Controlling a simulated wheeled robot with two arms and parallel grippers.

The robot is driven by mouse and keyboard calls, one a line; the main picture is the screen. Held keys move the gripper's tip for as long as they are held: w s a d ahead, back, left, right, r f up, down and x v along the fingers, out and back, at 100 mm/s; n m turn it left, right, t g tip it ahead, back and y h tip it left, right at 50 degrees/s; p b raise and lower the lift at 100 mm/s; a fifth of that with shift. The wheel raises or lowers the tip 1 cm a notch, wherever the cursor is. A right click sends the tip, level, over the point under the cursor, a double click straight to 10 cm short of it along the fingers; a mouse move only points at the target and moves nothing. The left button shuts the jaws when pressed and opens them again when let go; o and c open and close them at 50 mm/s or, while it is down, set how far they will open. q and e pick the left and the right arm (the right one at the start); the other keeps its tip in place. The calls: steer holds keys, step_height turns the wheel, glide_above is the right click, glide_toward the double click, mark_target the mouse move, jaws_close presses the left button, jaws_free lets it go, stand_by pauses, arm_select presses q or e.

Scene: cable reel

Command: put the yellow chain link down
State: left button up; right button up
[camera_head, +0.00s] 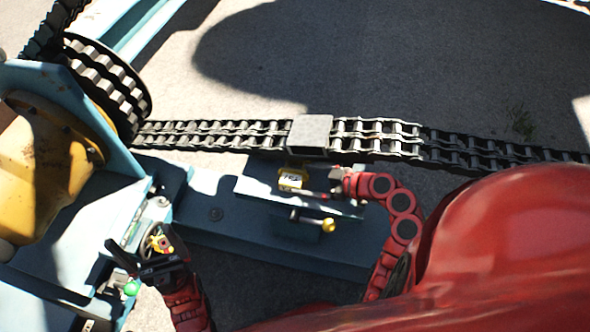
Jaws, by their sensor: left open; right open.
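A small yellow piece with a pale face (291,179) sits on the blue base just below the chain. It may be the yellow chain link, but it is too small to be sure. My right gripper (321,183) is open just to the right of it; I cannot tell whether they touch. My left gripper (145,247) is open at the lower left, over the blue frame. Another small yellow and red piece (160,242) shows by its fingers; what it is and whether it touches them is unclear.
A double-row metal chain (380,130) runs across from a toothed wheel (110,82), through a grey block (310,134). A green knob (132,288) is near my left gripper. Open ground lies beyond the chain.

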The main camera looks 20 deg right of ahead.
mark_target(289, 177)
steer(key=x, duration=0.4)
steer(key=shift+w+a+f+b, duration=0.1)
steer(key=shift+w+f+b, duration=0.1)
steer(key=shift+w+b, duration=0.1)
steer(key=shift+c, duration=0.3)
jaws_close()
